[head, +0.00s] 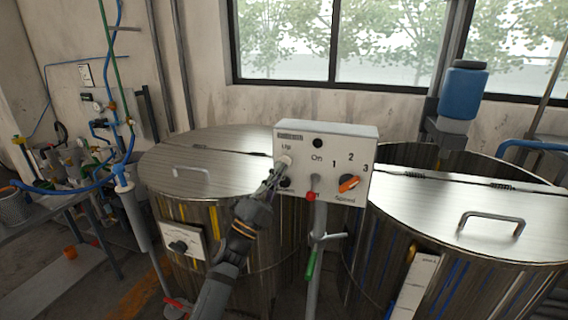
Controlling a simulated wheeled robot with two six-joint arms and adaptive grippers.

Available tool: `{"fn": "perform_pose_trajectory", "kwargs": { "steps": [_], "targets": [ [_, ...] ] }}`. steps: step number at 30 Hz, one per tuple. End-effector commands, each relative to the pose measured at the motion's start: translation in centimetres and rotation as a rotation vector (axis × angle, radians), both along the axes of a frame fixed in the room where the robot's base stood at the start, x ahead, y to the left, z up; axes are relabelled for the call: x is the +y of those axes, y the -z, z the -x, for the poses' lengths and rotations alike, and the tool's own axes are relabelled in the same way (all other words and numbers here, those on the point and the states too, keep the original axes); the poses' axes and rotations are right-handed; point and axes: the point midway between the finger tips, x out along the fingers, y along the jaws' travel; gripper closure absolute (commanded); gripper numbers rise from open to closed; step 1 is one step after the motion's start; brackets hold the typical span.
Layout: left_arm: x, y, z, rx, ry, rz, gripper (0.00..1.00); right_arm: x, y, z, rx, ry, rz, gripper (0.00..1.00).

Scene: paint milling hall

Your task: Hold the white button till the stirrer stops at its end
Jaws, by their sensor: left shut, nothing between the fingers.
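A white control box (345,158) stands on a post between two metal vats. Its face has a white button (284,161) under the "Up" label, a dark button (285,183) below it, an "On" switch and an orange speed knob (348,183). My left gripper (277,170) is shut and empty, with its tips at the white button; they appear to touch it, but how far it is pressed I cannot tell. The fingers partly cover the buttons. A blue motor (464,90), perhaps the stirrer's, stands behind the right vat. My right gripper is not in view.
The left vat (215,150) has a closed lid with a handle. The right vat (470,215) has a half lid with a dark opening behind. A cluttered bench (40,200) stands at the left. A green-handled lever (311,264) hangs below the box.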

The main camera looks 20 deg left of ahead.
Motion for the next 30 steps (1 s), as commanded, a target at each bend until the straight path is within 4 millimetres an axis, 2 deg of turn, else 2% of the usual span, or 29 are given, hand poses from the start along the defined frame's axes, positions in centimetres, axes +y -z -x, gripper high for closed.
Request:
{"fn": "perform_pose_trajectory", "kwargs": {
  "steps": [23, 30],
  "targets": [
    [0.01, 0.0, -0.01, 0.0, 0.0, 0.0, 1.0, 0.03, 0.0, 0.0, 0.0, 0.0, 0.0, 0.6],
    [-0.02, -0.05, -0.66, -0.001, 0.0, 0.001, 1.0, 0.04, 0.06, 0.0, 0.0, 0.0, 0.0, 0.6]
  ]
}}
